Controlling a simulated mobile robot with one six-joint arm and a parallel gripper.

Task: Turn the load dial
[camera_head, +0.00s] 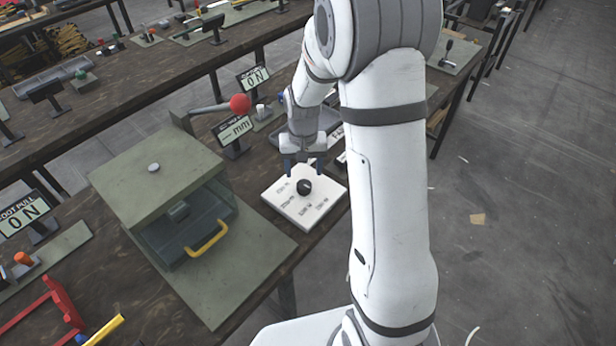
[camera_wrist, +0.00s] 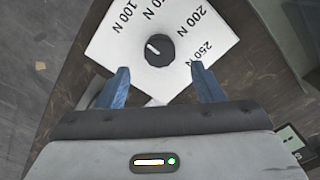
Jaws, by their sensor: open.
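The load dial (camera_head: 304,187) is a round black knob with a white pointer line on a white square plate (camera_head: 294,213). The plate lies on the dark workbench near its edge. In the wrist view the dial (camera_wrist: 160,49) sits ahead of the fingertips, and the plate (camera_wrist: 108,52) shows printed labels including 100 N, 200 N and 250 N. One label is partly cut off by the frame. The pointer slants toward the upper left there. My gripper (camera_head: 303,172) has blue fingers spread apart, just behind the dial in the head view. My gripper (camera_wrist: 158,72) is empty and apart from the knob.
A green-grey press (camera_head: 160,170) with a yellow handle (camera_head: 207,238) stands left of the plate. A lever with a red ball (camera_head: 240,103) and an mm display (camera_head: 233,130) stand behind. The floor at right is largely clear.

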